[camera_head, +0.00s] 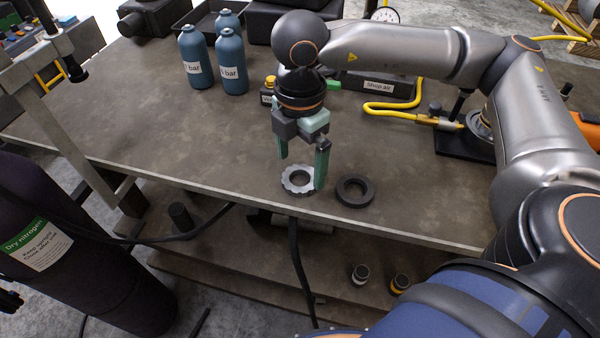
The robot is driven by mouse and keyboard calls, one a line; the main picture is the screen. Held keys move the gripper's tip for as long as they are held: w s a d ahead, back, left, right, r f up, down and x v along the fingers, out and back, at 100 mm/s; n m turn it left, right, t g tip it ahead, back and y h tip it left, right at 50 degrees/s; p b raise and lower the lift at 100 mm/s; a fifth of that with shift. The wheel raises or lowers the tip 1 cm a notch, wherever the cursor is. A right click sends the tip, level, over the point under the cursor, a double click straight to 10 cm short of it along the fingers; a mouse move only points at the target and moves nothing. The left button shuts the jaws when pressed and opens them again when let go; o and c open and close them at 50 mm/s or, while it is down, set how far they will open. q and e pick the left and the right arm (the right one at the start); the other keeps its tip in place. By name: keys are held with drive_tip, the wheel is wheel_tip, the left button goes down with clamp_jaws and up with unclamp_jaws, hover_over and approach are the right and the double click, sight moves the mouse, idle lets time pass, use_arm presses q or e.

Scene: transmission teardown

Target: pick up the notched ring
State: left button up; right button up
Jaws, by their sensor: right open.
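The notched ring (290,187) is a light grey metal ring with notches around its rim. It lies flat near the front edge of the workbench. My right gripper (302,174) points down over it with its green fingers apart, one at the left and one at the right side. The right finger hides part of the ring's right rim. I cannot tell whether the fingers touch the ring. A plain dark ring (355,191) lies flat just to the right, apart from the notched one. My left gripper does not show.
Several blue bottles (232,70) stand at the back left of the workbench (130,120). A "Shop air" box (385,88) with a yellow hose (390,112) is behind to the right. A dark nitrogen cylinder (80,240) stands at the left. The bench left of the rings is clear.

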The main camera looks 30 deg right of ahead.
sight(300, 182)
wheel_tip(300, 182, down, 3)
drive_tip(key=shift+w+d+f, duration=0.1)
drive_tip(key=shift+c, duration=0.2)
drive_tip(key=c, duration=1.4)
drive_tip(key=shift+c, duration=0.2)
